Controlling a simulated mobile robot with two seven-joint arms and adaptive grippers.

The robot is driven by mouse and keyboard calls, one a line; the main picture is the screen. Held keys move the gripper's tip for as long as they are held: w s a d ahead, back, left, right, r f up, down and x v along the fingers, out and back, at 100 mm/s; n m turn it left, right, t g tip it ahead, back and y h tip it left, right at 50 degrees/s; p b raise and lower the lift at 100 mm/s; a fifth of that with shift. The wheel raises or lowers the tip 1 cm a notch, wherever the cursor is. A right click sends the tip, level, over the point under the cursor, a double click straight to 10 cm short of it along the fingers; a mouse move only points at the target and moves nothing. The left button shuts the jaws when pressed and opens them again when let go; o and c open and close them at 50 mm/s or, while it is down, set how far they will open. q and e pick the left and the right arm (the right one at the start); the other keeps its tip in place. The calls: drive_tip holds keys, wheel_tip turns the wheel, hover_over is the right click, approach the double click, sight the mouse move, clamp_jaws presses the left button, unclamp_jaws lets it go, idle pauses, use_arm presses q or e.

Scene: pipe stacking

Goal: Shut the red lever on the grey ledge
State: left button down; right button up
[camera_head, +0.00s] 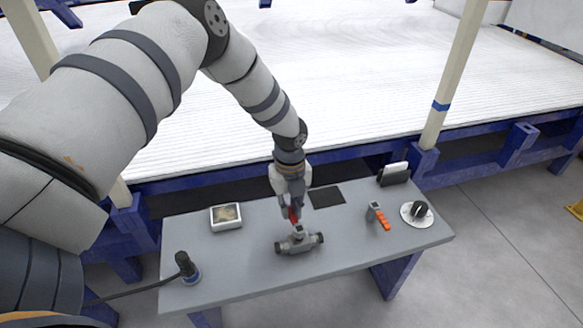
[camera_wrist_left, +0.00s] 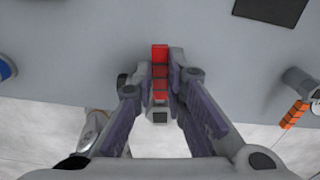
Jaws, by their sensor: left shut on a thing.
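The red lever (camera_wrist_left: 160,52) belongs to a grey valve (camera_head: 298,243) on the grey ledge (camera_head: 240,270). In the left wrist view, the lever stands between the two fingers of my left gripper (camera_wrist_left: 160,80), which is shut on it. In the head view, my left gripper (camera_head: 293,212) reaches down to the valve from above, and only a little red shows between its fingers. The valve's body is mostly hidden behind the gripper in the wrist view. My right gripper is in neither view.
An orange-handled grey part (camera_head: 383,221) and a black knob on a white disc (camera_head: 417,212) are at the right. A white framed box (camera_head: 226,216) and a black joystick (camera_head: 185,266) are at the left. A dark flat square (camera_head: 327,196) lies behind the valve.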

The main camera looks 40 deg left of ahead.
use_arm(q)
drive_tip(key=shift+w+d+m, duration=0.2)
drive_tip(key=shift+w+m, duration=0.15)
drive_tip(key=shift+m, duration=0.45)
drive_tip(key=c, duration=1.6)
unclamp_jaws()
wheel_tip(320, 180, up, 12)
